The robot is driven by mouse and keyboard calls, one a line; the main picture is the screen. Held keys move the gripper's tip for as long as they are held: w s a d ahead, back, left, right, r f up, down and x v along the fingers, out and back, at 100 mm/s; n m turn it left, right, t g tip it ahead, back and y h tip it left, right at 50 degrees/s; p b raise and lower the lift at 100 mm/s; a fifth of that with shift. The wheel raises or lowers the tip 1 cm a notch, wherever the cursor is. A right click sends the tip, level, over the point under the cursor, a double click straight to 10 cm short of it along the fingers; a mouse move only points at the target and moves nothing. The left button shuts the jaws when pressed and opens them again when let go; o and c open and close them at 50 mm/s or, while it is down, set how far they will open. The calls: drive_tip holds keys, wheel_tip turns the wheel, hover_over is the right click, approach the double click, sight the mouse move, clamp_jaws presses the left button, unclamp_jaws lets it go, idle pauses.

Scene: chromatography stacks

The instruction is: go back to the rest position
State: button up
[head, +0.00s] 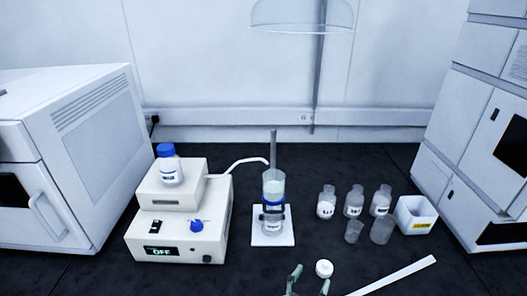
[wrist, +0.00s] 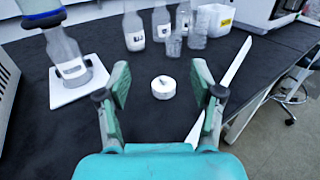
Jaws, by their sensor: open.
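My gripper (wrist: 160,92) is open and empty in the wrist view, its two green-padded fingers spread wide. In the head view my gripper (head: 310,275) shows only its fingertips at the bottom edge. A small white round cap (wrist: 163,87) lies on the dark bench, seen between and beyond the fingers. The cap (head: 324,268) also shows in the head view close to the fingertips. I cannot tell the gripper's exact height above the bench. The rest of my arm is out of the head view.
Several clear labelled bottles (head: 354,201) stand right of centre beside a white bin (head: 415,215). A glass column (head: 273,190) stands on a white plate, left of them. A pump unit reading OFF (head: 180,220) is further left. A long white strip (head: 395,276) lies at right.

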drive_tip(key=s+d+f+m+g+y, duration=0.1)
drive_tip(key=s+d+f+m+y, duration=0.35)
drive_tip(key=s+f, duration=0.55)
drive_tip(key=s+d+f+m+g+y, duration=0.1)
drive_tip(key=s+f+m+y, duration=0.4)
drive_tip(key=s, duration=0.5)
drive_tip(key=s+d+r+m+t, duration=0.1)
drive_tip(key=s+r+m, duration=1.3)
drive_tip(key=s+m, duration=0.3)
drive_tip(key=m, duration=0.2)
drive_tip(key=shift+s+r+m+t, duration=0.25)
drive_tip(key=shift+r+m+t, duration=0.05)
drive_tip(key=shift+m+t, duration=0.1)
drive_tip(key=shift+d+y, duration=0.1)
drive_tip(key=shift+y, duration=0.15)
